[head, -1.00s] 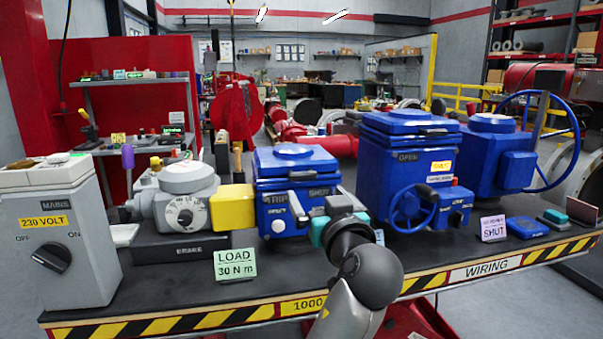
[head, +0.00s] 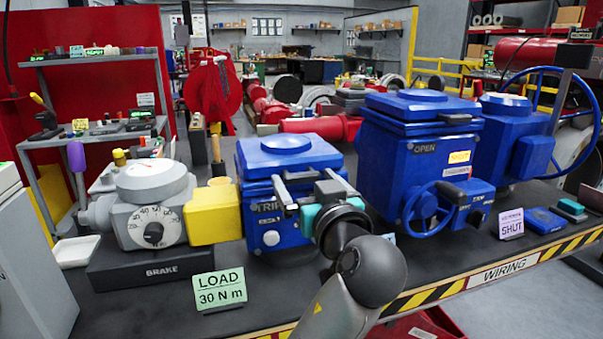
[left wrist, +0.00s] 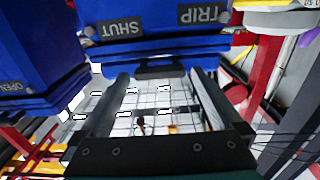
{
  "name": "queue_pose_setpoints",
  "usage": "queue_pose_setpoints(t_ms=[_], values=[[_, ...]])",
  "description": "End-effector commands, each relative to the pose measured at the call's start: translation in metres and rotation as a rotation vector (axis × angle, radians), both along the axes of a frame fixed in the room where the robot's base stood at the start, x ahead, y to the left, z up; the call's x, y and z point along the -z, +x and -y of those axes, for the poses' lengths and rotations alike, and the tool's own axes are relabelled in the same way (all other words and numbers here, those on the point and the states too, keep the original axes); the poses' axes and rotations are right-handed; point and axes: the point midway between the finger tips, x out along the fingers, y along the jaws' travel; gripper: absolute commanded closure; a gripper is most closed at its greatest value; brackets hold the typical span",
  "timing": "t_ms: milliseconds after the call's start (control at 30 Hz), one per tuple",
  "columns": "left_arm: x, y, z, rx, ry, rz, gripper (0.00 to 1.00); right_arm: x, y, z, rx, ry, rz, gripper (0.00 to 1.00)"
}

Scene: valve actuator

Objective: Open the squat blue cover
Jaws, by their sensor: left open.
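The squat blue cover (head: 288,155) tops the blue unit marked TRIP, beside a yellow block, and looks closed. In the left wrist view its blue front (left wrist: 165,48) is upside down, with the SHUT and TRIP labels above and a dark handle (left wrist: 163,69) at its edge. My left gripper (head: 306,180) is in front of this unit, open and empty, with its fingers toward the cover. In the left wrist view the fingertips (left wrist: 160,77) lie either side of the handle, apart from it. The gripper hides part of the unit's front in the head view. My right gripper is not in view.
A taller blue unit marked OPEN (head: 420,140) with a blue handwheel (head: 427,209) stands close on the right. The yellow block (head: 213,213) and grey brake dial unit (head: 153,215) stand on the left. A green LOAD sign (head: 219,289) stands at the bench front.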

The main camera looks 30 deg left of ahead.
Motion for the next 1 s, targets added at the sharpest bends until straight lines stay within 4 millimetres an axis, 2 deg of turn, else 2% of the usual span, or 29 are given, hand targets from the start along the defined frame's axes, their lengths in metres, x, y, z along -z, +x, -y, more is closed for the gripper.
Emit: queue_pose_setpoints(t_ms=[367, 1000], values=[[0.0000, -0.0015, 0.0011, -0.001, 0.000, 0.000, 0.00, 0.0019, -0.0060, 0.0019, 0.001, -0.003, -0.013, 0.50], [-0.0001, -0.0014, 0.0008, -0.002, 0.000, 0.000, 0.71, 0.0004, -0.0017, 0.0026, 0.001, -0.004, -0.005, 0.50]])
